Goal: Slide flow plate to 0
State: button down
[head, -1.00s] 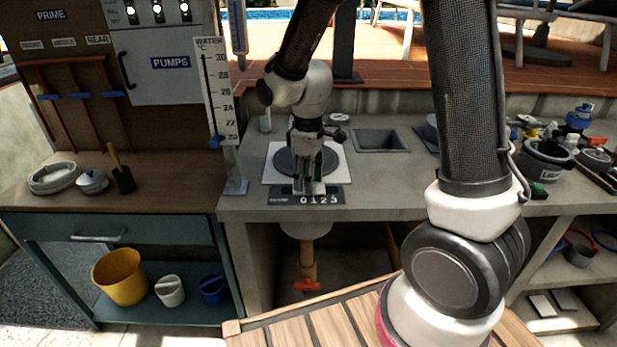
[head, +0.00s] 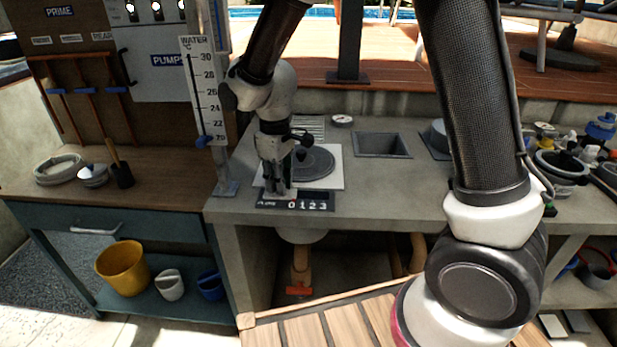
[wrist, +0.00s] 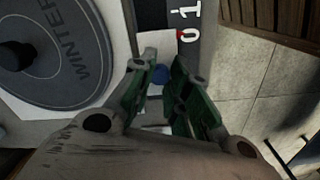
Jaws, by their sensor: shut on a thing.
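The flow scale (head: 300,203) is a dark strip marked 0 to 3 at the front of the counter. It also shows in the wrist view (wrist: 190,22), where a small red mark sits beside the 0. My gripper (head: 278,191) is low at the left part of the scale, left of the 0. In the wrist view my gripper (wrist: 161,88) has its green-padded fingers around a small blue knob (wrist: 160,74), which appears to belong to the flow plate. The fingers hide most of the plate.
A round grey lid (wrist: 58,50) lettered "WINTER" lies beside my gripper on a white square base (head: 335,180). A sunken basin (head: 382,145) is to the right. The thermometer board (head: 203,90) stands close on the left. The counter front (head: 370,205) is clear.

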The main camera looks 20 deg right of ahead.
jog(key=shift+w+a+r, duration=0.1)
jog(key=shift+w+a, duration=0.1)
jog(key=shift+a, duration=0.15)
jog(key=c, duration=1.3)
grip_release()
